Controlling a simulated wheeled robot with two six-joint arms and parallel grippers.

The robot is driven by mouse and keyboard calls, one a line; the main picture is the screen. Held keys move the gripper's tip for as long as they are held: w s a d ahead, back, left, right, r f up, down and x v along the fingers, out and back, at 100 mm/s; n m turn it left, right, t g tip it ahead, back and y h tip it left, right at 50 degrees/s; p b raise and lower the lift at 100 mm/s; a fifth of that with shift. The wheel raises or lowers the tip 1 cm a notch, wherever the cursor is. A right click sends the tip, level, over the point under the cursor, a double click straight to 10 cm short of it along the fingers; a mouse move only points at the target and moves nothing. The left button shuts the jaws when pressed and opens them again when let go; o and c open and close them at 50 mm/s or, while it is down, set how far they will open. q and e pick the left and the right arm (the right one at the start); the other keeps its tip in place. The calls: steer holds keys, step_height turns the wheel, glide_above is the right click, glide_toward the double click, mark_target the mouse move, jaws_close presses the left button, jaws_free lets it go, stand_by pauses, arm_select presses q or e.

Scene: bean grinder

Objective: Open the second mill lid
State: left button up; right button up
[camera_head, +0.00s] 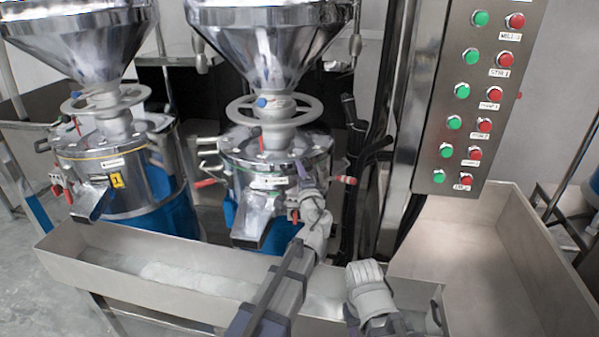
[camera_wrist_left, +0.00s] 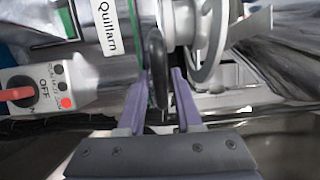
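The second mill (camera_head: 275,150) stands at centre in the head view, a round metal body with a closed-looking lid, a white label and a spoked handwheel above it. My left gripper (camera_head: 312,192) is at the right front of this mill, small and partly hidden by its own arm. In the left wrist view, the purple fingers of my left gripper (camera_wrist_left: 160,100) stand on either side of a dark upright handle (camera_wrist_left: 156,60). Whether both fingers press on it I cannot tell. A white label (camera_wrist_left: 107,25) is left of the handle.
The first mill (camera_head: 115,165), marked 1, stands to the left. A metal trough (camera_head: 120,290) runs in front of both mills. A button panel (camera_head: 475,110) rises at the right, above a wide metal bin (camera_head: 500,270). A red switch (camera_wrist_left: 18,94) is at left in the wrist view.

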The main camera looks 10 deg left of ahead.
arm_select(q)
jaws_close()
stand_by(1.1)
